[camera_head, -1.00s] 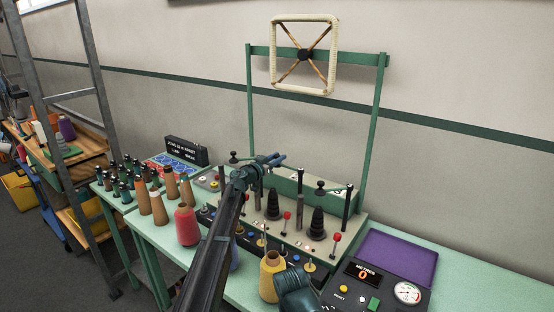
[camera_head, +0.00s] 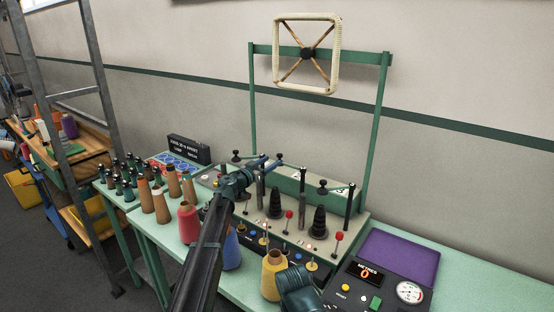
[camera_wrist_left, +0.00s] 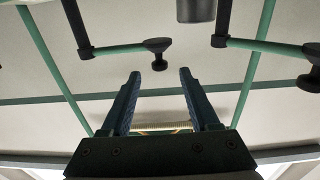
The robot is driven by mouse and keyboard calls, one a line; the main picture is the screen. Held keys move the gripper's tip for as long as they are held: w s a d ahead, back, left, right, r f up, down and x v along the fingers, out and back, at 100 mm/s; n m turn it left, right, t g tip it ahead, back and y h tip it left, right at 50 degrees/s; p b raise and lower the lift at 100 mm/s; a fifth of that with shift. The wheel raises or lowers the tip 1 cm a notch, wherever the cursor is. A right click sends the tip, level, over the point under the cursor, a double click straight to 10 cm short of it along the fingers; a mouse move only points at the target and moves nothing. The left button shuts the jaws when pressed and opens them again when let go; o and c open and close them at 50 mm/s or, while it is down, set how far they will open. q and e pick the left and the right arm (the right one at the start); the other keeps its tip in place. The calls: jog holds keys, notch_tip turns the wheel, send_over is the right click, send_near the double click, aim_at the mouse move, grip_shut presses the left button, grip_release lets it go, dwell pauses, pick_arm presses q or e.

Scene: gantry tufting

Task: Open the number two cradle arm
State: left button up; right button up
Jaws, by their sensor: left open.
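Two cradle arms stand on the winder, each a green bar with a black knob, hinged at a dark post. The right-hand one (camera_head: 322,187) shows whole in the head view. The left-hand one (camera_head: 237,155) is partly behind my gripper. I cannot read their numbers. In the left wrist view, which looks upside down, one knob (camera_wrist_left: 158,54) is just beyond and above the gap between my fingers, and another (camera_wrist_left: 311,76) is at the right edge. My left gripper (camera_head: 272,162) is open and empty above the winder; its spread fingers show in the wrist view (camera_wrist_left: 158,85).
Black cones (camera_head: 319,222) and red-tipped levers (camera_head: 338,237) stand on the winder. Yarn cones, a red one (camera_head: 188,222) and a yellow one (camera_head: 273,276), stand in front. A counter box (camera_head: 375,284) sits at right. A green frame (camera_head: 377,130) rises behind.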

pick_arm(q)
jog(key=v, duration=0.7)
jog(key=shift+s, duration=0.15)
jog(key=shift+a, duration=0.1)
jog(key=shift+c, duration=0.4)
